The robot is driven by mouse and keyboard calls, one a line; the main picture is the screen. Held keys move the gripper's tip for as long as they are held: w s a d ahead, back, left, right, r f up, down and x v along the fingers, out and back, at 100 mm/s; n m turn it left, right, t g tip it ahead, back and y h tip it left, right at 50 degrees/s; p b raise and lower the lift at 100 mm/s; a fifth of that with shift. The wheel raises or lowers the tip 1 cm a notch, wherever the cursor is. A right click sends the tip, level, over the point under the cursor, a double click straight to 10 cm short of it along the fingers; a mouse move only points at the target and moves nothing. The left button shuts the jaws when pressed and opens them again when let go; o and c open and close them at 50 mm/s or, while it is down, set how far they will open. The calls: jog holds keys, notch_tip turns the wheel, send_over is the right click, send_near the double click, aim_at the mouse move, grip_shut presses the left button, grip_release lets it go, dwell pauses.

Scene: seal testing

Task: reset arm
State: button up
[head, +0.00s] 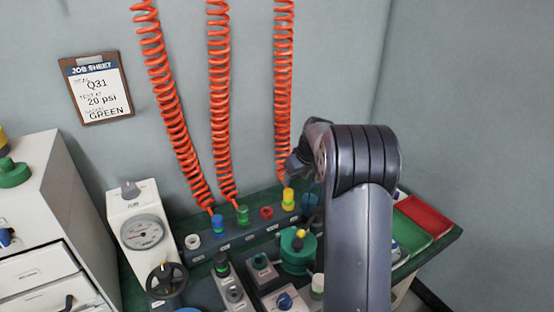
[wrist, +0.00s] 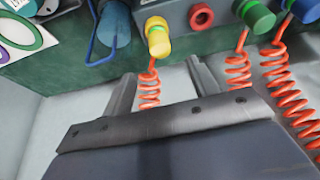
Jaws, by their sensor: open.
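My gripper (wrist: 158,82) is open in the wrist view, with its two fingers apart and nothing held between them. The yellow hose connector (wrist: 158,37) with its orange coiled hose shows just beyond the fingertips; I cannot tell the exact gap. In the head view, my dark grey arm rises at the right of centre and bends over towards the wall, close to the yellow connector (head: 289,199). The fingers are mostly hidden in the head view.
A blue connector (head: 217,223), a green connector (head: 242,214) and a red port (head: 267,212) line the bench back. A pressure gauge box (head: 124,212) stands left. A green pot (head: 297,262) and a red tray (head: 424,215) are near my arm. A job sheet (head: 96,88) hangs on the wall.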

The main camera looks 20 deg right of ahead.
aim_at(290, 192)
jog(key=b+x, duration=0.1)
jog(key=x, duration=0.9)
jog(key=shift+w+f, duration=0.1)
jog(key=shift+f, duration=0.2)
jog(key=shift+r+p, duration=0.3)
jog(key=shift+r, duration=0.05)
jog(key=shift+f, duration=0.1)
jog(key=shift+f+b, duration=0.2)
jog(key=shift+b, duration=0.1)
jog(key=p+v, duration=0.1)
jog(key=v, duration=1)
jog(key=b+x, duration=0.1)
jog(key=x, duration=1)
jog(key=shift+f, duration=0.15)
notch_tip(290, 192, up, 8)
jog(key=p, duration=0.5)
jog(key=shift+p, duration=0.3)
jog(key=shift+r, duration=0.25)
